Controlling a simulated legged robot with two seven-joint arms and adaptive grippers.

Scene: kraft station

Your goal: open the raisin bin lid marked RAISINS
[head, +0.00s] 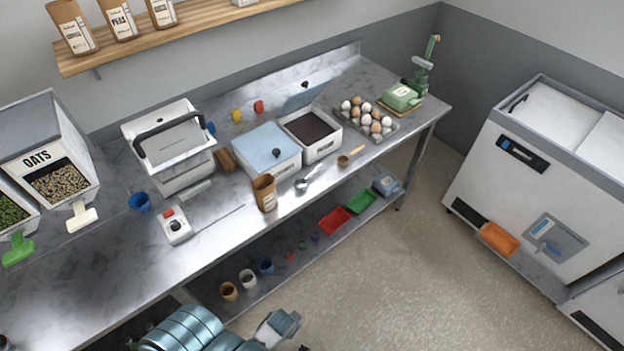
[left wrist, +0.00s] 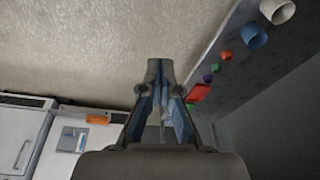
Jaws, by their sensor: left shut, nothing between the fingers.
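Two low bins stand side by side on the steel counter in the head view. The left one (head: 268,162) has a pale blue lid (head: 263,139) with a dark knob, lying shut. The right one (head: 318,150) holds dark contents (head: 310,127), and its blue lid (head: 303,97) stands raised at the back. I cannot read RAISINS on either bin. My left gripper (left wrist: 162,70) is shut and empty in the left wrist view, with floor and shelf beyond it. It is well away from both bins, below counter height near the front. My right gripper is in neither view.
An egg tray (head: 384,133) is to the right. The lower shelf (head: 318,251) holds cups and coloured trays. The floor (head: 400,265) is clear.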

